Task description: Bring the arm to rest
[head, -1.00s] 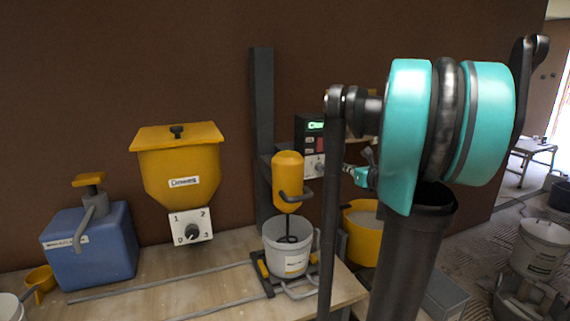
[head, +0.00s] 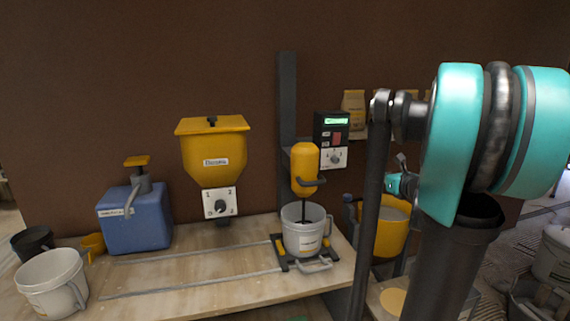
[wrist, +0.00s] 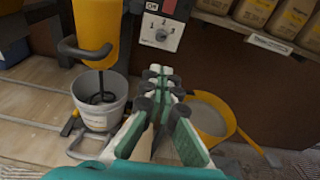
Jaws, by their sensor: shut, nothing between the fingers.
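My gripper (wrist: 160,75) is shut and empty. In the wrist view its fingers point away from the camera, between a white bucket and a yellow tub. In the head view my gripper (head: 398,184) shows small, partly hidden behind my arm. My arm stands at the right of the head view and is bent, with teal joint covers. The white bucket (head: 301,240) sits under a yellow mixer (head: 304,168) with its stirrer inside. I see no contact between my gripper and these things.
A yellow tub of pale material (head: 391,235) stands right of the bench (head: 190,285). A yellow hopper (head: 212,150), a blue canister (head: 137,222), another white bucket (head: 50,284) and a control box (head: 331,136) are around the bench. Two rails (head: 190,282) cross its top.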

